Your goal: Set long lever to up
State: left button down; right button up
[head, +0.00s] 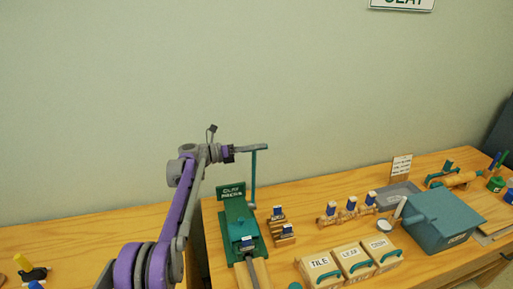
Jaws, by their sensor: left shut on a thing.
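The clay press (238,219) is a green machine with a dark green sign at its back, standing on the wooden table. Its long lever (253,178) is a thin teal bar on the press's right side. The lever stands about upright, its lower end by a grey pivot near the table. My left gripper (258,148) reaches in from the left and is shut on the lever's top end. The fingers partly hide that end. My right gripper is out of view.
Small wooden stands with blue-topped pieces (351,204) are right of the press. Several labelled wooden boxes (352,258) sit at the front. A large teal box (445,217) and a rolling pin (460,179) are farther right.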

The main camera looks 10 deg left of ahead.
pick_arm(q)
jog(key=shift+f, duration=0.15)
jog(key=c, duration=0.7)
grip_release()
jog(key=shift+a, duration=0.1)
jog(key=b+v, duration=0.1)
jog(key=v, duration=0.9)
jog(key=shift+s+a, duration=0.1)
jog(key=shift+a, duration=0.25)
